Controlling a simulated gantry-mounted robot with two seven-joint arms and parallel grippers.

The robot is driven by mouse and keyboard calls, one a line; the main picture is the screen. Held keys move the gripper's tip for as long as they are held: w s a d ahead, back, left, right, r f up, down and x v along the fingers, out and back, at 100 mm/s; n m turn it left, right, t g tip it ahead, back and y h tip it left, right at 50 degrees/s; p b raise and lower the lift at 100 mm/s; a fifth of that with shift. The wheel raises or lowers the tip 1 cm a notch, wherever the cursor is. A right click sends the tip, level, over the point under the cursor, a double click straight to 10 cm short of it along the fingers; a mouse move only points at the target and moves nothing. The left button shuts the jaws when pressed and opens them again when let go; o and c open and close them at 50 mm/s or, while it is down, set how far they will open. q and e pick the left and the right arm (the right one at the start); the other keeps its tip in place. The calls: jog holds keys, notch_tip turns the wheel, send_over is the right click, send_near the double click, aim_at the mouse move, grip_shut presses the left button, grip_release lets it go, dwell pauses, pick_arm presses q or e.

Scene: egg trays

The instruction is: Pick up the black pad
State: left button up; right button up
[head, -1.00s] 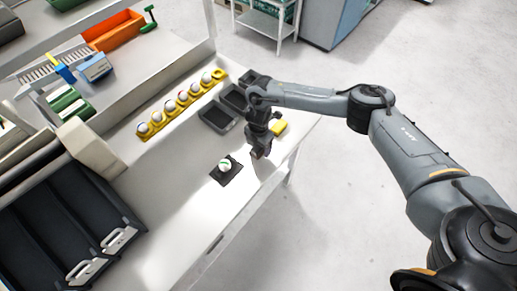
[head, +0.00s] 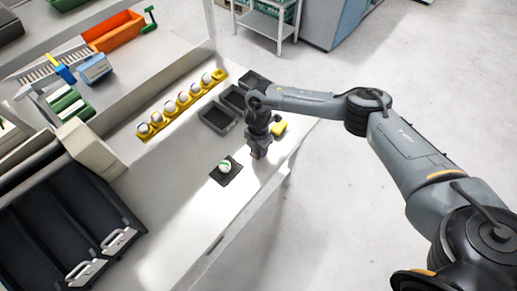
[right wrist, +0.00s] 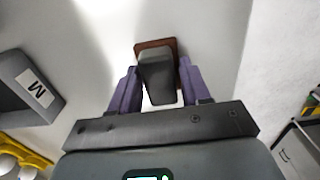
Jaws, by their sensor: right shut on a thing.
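The black pad (right wrist: 157,75), a dark tapered block on a reddish-brown base, is between the purple fingers of my right gripper (right wrist: 158,84) in the right wrist view. The fingers are shut on its sides. In the head view my right gripper (head: 259,151) points down low over the white table, near its right edge. There the pad is mostly hidden by the gripper, and I cannot tell whether it touches the table. My left gripper is not in view.
A black square mat (head: 216,176) with a small white-and-green round thing (head: 225,167) lies left of my gripper. Grey bins (head: 216,118), a yellow object (head: 279,128) and a yellow tray (head: 144,134) of several egg-like things are behind. Bare table (head: 178,215) lies in front.

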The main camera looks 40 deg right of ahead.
jog(key=shift+r, duration=0.15)
jog(key=shift+r, duration=0.6)
notch_tip(320, 180, up, 2)
jog(key=shift+r, duration=0.25)
jog(key=s+d+r+p, duration=0.1)
jog(key=s+d+r, duration=0.4)
jog(key=s, duration=0.5)
notch_tip(320, 180, up, 2)
jog(key=shift+s+d+p, duration=0.15)
jog(key=shift+s+p, duration=0.1)
jog(key=shift+p, duration=0.05)
jog(key=o, duration=0.4)
jog(key=shift+c, duration=0.2)
jog(key=shift+w, duration=0.1)
jog(key=shift+c, duration=1.2)
